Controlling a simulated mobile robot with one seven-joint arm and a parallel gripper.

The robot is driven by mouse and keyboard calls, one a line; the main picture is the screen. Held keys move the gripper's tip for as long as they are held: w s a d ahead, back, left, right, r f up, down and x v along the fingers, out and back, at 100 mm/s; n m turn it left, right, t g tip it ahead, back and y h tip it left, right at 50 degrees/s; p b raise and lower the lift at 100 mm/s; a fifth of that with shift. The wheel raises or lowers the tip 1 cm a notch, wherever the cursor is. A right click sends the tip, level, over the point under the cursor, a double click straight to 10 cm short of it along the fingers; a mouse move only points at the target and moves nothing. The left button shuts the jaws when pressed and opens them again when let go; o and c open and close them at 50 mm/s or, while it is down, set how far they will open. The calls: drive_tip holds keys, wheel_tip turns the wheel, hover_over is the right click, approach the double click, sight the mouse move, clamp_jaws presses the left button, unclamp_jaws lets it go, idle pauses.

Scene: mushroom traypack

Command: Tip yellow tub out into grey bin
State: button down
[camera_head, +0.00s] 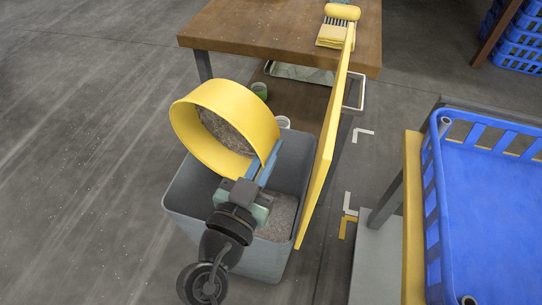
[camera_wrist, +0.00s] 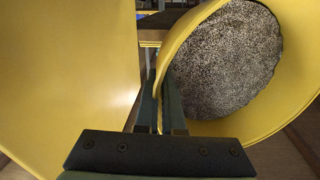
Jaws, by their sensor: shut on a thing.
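The yellow tub (camera_head: 240,103) is held tipped on its side above the grey bin (camera_head: 188,200). Its open mouth shows speckled grey-brown material (camera_head: 228,133) inside. My gripper (camera_head: 264,170) is shut on the tub's rim. In the wrist view my gripper's fingers (camera_wrist: 160,100) pinch the near edge of the tub (camera_wrist: 298,65), and the speckled material (camera_wrist: 228,60) fills the round floor area. Similar material (camera_head: 280,218) lies in the bottom of the bin. My wrist and the tub hide part of the bin.
A tall yellow panel (camera_head: 325,150) stands close along the bin's right side; it fills the left of the wrist view (camera_wrist: 65,70). A blue crate (camera_head: 495,200) is at right. Floor at left is clear.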

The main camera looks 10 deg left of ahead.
drive_tip(key=shift+s+f+b, duration=0.15)
drive_tip(key=shift+b, duration=0.65)
drive_tip(key=shift+s+a+t+b, duration=0.2)
drive_tip(key=shift+t+b, duration=0.3)
drive_tip(key=shift+b, duration=0.75)
drive_tip(key=shift+s+t+b, duration=0.3)
drive_tip(key=shift+t+b, duration=0.1)
drive_tip(key=shift+b, duration=0.85)
drive_tip(key=shift+s+r+t+b, duration=0.25)
drive_tip(key=shift+t+b, duration=0.05)
drive_tip(key=shift+b, duration=0.9)
drive_tip(key=shift+s+a+r+t+b, duration=0.1)
drive_tip(key=shift+s+r+t+b, duration=0.2)
drive_tip(key=shift+b, duration=0.55)
